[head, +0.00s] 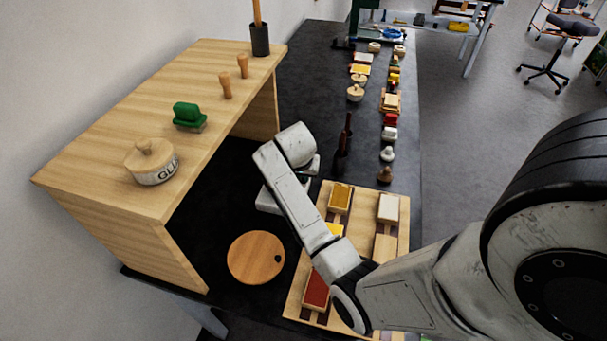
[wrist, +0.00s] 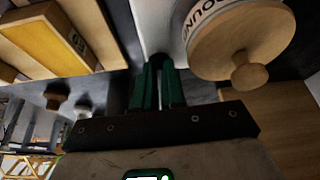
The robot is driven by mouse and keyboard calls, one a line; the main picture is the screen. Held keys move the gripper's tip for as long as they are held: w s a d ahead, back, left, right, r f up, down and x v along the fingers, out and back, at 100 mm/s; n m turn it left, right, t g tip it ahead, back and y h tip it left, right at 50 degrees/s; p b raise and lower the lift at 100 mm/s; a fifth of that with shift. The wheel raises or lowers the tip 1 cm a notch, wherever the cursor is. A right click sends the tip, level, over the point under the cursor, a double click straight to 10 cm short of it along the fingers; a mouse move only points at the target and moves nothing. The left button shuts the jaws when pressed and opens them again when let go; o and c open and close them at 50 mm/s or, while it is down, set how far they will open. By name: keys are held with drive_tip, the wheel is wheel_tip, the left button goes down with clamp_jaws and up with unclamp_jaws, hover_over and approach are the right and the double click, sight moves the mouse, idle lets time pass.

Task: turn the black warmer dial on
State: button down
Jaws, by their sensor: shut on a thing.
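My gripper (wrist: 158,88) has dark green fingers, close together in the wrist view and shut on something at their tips. In the head view my arm hides the fingertips and the dial. A pale boxy shape shows there beside my arm, partly covered and unclear.
A white lettered pot with a wooden lid (wrist: 242,45) stands close right of the fingers. A wooden tray with coloured blocks (head: 404,243) lies right of my arm. A round wooden board (head: 256,257) and wooden shelf (head: 100,180) are left. Dark bottles (head: 343,145) stand beyond.

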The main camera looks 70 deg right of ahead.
drive_tip(key=shift+m, duration=0.5)
drive_tip(key=c, duration=1.2)
unclamp_jaws()
drive_tip(key=shift+r, duration=0.1)
drive_tip(key=b+v, duration=0.1)
drive_tip(key=v, duration=0.9)
drive_tip(key=shift+w+r, duration=0.25)
drive_tip(key=shift+r, duration=0.05)
drive_tip(key=shift+a, duration=0.2)
